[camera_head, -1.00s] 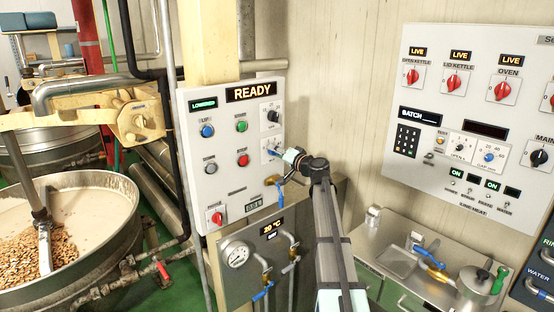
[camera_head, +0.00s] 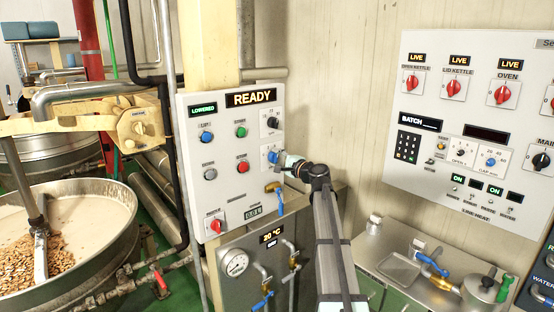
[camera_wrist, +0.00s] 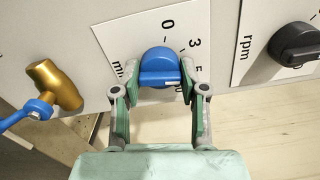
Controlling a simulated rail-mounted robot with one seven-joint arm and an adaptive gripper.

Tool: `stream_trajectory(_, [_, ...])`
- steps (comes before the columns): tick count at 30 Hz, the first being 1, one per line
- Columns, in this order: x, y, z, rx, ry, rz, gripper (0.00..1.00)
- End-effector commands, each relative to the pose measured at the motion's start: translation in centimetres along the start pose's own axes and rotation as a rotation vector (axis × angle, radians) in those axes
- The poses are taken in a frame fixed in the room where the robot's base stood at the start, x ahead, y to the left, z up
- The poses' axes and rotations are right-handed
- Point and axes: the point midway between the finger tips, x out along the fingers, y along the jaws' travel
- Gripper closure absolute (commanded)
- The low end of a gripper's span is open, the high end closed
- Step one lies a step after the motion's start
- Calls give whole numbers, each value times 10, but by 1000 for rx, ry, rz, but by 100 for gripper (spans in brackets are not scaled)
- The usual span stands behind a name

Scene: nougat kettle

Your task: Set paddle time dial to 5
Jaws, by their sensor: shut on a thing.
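The paddle time dial (camera_wrist: 160,66) is a blue knob on a white plate marked 0, 3 and 5, with "min" partly hidden. In the wrist view my gripper (camera_wrist: 160,84) has one finger on each side of the knob and is shut on it. The knob's raised bar lies roughly level across the picture; I cannot tell which number it points to. In the head view the blue dial (camera_head: 272,156) is on the control box below the READY display, and my gripper (camera_head: 282,158) reaches it from the right, partly covering its plate.
A black rpm knob (camera_wrist: 296,45) is beside the dial in the wrist view. A brass valve with a blue handle (camera_wrist: 55,87) is at the left. The kettle (camera_head: 70,235) stands left of the control box (camera_head: 228,170). A larger panel (camera_head: 470,125) is on the right wall.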

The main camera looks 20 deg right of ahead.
Motion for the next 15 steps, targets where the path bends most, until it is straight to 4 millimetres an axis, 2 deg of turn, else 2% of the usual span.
stream_trajectory(6, [1,-2,0,128,0,-2,92])
stream_trajectory(15, [1,-2,0,207,0,-3,92])
